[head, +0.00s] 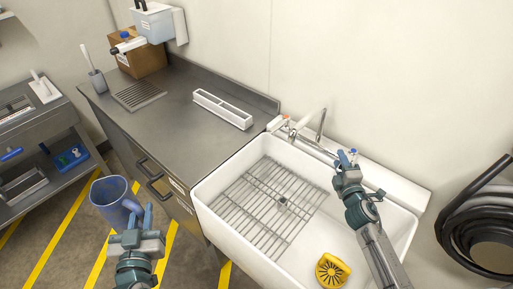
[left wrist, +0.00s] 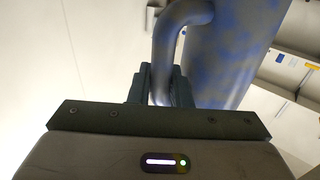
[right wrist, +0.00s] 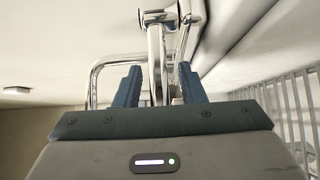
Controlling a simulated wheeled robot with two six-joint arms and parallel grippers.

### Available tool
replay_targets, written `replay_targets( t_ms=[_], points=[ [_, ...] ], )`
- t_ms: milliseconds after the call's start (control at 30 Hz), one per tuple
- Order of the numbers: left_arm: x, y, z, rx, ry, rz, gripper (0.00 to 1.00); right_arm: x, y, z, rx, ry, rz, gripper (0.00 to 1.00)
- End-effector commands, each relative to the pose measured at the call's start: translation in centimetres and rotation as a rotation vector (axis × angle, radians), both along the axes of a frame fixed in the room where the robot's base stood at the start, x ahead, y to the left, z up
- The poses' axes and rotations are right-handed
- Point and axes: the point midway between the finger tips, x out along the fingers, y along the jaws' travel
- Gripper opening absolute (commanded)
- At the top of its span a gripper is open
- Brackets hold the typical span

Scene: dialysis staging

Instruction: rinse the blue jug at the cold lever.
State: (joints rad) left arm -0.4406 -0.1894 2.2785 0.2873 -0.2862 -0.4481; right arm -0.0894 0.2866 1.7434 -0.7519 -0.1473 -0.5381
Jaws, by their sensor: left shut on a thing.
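The blue jug (head: 112,203) is held in front of the counter over the floor at the left of the head view. My left gripper (head: 138,217) is shut on its handle, which shows between the fingers in the left wrist view (left wrist: 163,60). The jug's opening faces up in the head view. My right gripper (head: 345,163) is over the right back part of the sink, by the tap. In the right wrist view its fingers (right wrist: 157,85) are apart, with a chrome tap part (right wrist: 156,50) between or just beyond them. A small blue-topped piece (head: 353,153) shows beside that gripper.
The white sink (head: 208,196) holds a wire rack (head: 255,210) and a yellow item (head: 332,270). The chrome spout (head: 321,125) and a red-marked lever (head: 284,117) stand at its back. A white divided tray (head: 222,108) lies on the counter. A black hose (head: 450,225) hangs at right.

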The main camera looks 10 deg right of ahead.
Motion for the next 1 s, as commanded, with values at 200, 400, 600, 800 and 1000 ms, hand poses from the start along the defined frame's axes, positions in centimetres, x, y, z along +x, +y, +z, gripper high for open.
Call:
replay_targets(
  t_ms=[200, 400, 600, 800, 1000],
  points=[
    [0.0, 0.0, 0.1, 0.001, -0.002, 0.001, 0.00, 0.0, 0.0, -0.1, 0.000, 0.001, 0.000, 0.36],
    [0.0, 0.0, 0.1, 0.001, -0.002, 0.001, 0.00, 0.0, 0.0, 0.0, 0.000, 0.001, 0.000, 0.05],
    [0.0, 0.0, 0.1, 0.001, -0.002, 0.001, 0.00, 0.0, 0.0, -0.1, 0.000, 0.001, 0.000, 0.00],
    [0.0, 0.0, 1.8, 0.001, -0.003, 0.001, 0.00, -0.3, -0.3, 0.4, -0.004, 0.005, 0.065, 0.00],
    [0.0, 0.0, 4.2, 0.001, -0.002, 0.001, 0.00, -1.0, -0.8, 0.3, -0.003, 0.005, 0.195, 0.00]
  ],
)
